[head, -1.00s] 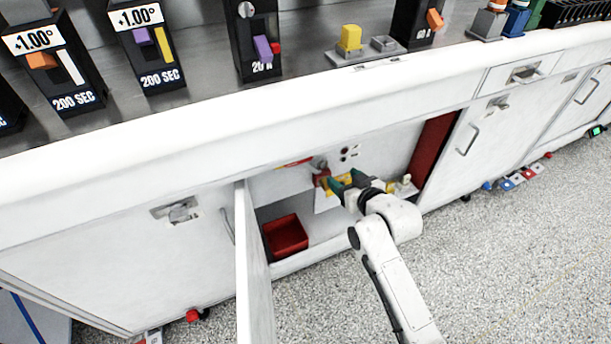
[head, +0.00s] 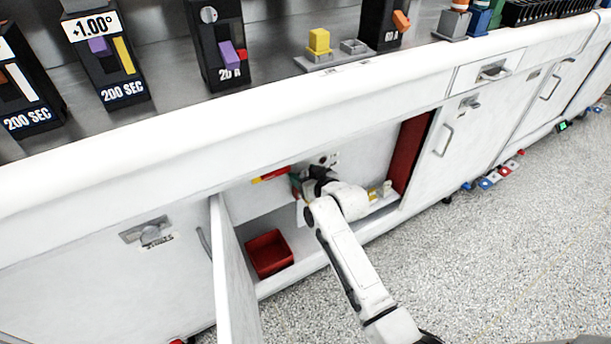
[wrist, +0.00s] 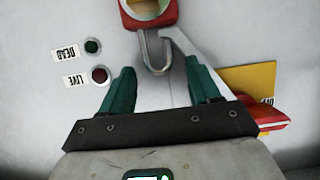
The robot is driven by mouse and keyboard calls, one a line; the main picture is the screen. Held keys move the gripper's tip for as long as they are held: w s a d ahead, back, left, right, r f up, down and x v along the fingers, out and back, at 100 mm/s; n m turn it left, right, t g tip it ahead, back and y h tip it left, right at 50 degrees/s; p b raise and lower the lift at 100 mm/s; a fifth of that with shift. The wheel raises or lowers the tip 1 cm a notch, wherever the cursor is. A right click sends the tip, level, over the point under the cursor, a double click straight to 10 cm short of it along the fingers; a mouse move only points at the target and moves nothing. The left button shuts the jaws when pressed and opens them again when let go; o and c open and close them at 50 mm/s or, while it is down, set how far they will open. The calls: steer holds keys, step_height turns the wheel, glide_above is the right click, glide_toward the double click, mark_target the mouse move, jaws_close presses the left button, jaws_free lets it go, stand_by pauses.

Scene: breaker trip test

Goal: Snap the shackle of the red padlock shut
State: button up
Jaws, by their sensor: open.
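In the wrist view, the red padlock (wrist: 168,17) is at the top edge, partly cut off, with a round metal-rimmed opening in it. Its grey curved shackle (wrist: 155,62) extends down the picture toward my gripper; whether its free end is clear of the body is hard to tell. My gripper (wrist: 160,64) is open, one green finger on each side of the shackle's bend, with visible gaps and no clear contact. In the head view, my gripper (head: 298,181) is inside the open cabinet, near its back panel, and my arm hides the padlock.
A red bin (head: 268,253) sits on the cabinet floor, left of my arm. The open white door (head: 233,275) stands on the left. DEAD and LIVE lamps (wrist: 96,60) are beside the shackle; a yellow card (wrist: 250,80) and red piece (wrist: 268,117) lie beyond the right finger.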

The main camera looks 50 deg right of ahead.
steer(key=shift+c, duration=0.3)
jaws_close()
stand_by(0.3)
